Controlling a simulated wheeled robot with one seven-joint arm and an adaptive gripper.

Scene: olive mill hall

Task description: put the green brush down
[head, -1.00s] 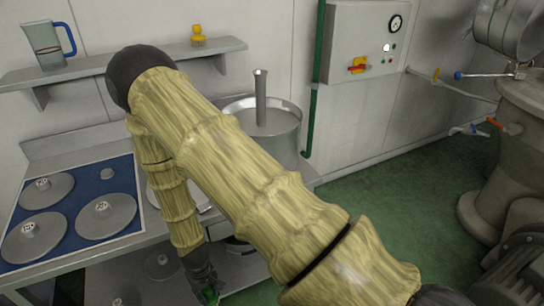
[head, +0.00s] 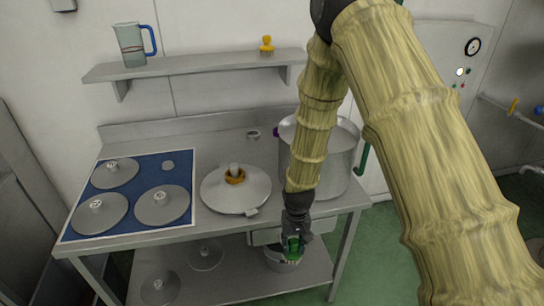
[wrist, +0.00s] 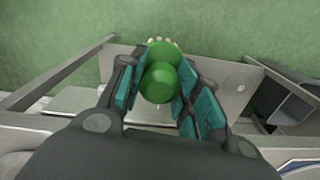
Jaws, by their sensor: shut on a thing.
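The green brush (wrist: 158,82) is held between the teal pads of my gripper (wrist: 157,95) in the wrist view. Its rounded green handle faces the camera, and pale bristle tips show at the far end. In the head view the brush (head: 293,247) is small and dark below my gripper (head: 296,235), in front of the bench's front edge. It is off any surface as far as I can see. A grey container (head: 281,262) shows just behind and below it, partly hidden; I cannot tell the gap between them.
The metal bench (head: 232,225) carries a blue mat (head: 137,190) with several metal discs, a round lid (head: 213,192) and a large pot (head: 343,165), partly behind my arm. The wall shelf (head: 205,65) holds a jug (head: 131,45) and a yellow object (head: 266,45). A lower shelf (head: 225,280) holds more discs.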

